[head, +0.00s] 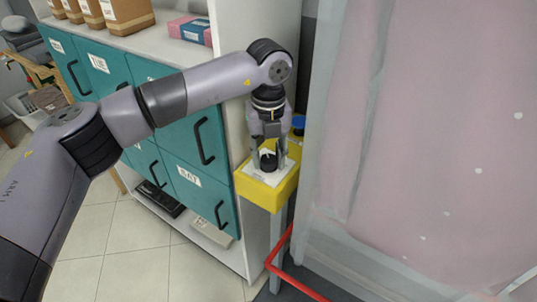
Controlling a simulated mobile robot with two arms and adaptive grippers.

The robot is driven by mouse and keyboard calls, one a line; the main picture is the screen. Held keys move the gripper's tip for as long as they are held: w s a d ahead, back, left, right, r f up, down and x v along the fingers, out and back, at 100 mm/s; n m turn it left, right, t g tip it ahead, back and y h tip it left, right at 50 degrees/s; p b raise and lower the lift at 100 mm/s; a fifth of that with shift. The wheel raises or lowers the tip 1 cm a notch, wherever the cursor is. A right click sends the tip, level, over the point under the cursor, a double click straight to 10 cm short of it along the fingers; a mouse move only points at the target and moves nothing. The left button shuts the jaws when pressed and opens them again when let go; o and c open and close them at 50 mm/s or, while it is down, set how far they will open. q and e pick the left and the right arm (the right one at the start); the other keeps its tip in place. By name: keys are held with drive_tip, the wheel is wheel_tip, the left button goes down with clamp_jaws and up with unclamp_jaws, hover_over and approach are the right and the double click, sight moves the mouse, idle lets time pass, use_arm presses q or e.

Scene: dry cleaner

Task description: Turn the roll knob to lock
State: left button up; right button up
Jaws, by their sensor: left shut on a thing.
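The roll knob (268,161) is a small black knob on a white plate (260,175) on top of a yellow box (260,192). My left gripper (268,154) points down over the box, with its fingers on either side of the knob, shut on it. The fingers partly hide the knob, and I cannot tell which way it is turned. My right gripper is not in the head view.
A teal cabinet (205,145) with black handles stands left of the box, with cardboard boxes (127,14) on top. A blue round thing (298,122) sits behind the gripper. A pink sheet (430,130) fills the right. A red bar (300,285) runs low in front.

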use_arm(q)
drive_tip(key=shift+c, duration=1.4)
drive_tip(key=m+b, duration=0.3)
drive_tip(key=shift+f, duration=0.15)
drive_tip(key=m+b, duration=0.2)
drive_tip(key=m, duration=0.2)
drive_tip(key=shift+m, duration=0.3)
drive_tip(key=m+b, duration=0.1)
drive_tip(key=m, duration=0.3)
drive_tip(key=m+b, duration=0.1)
drive_tip(key=m, duration=0.5)
drive_tip(key=shift+r, duration=0.2)
drive_tip(key=shift+m, duration=0.3)
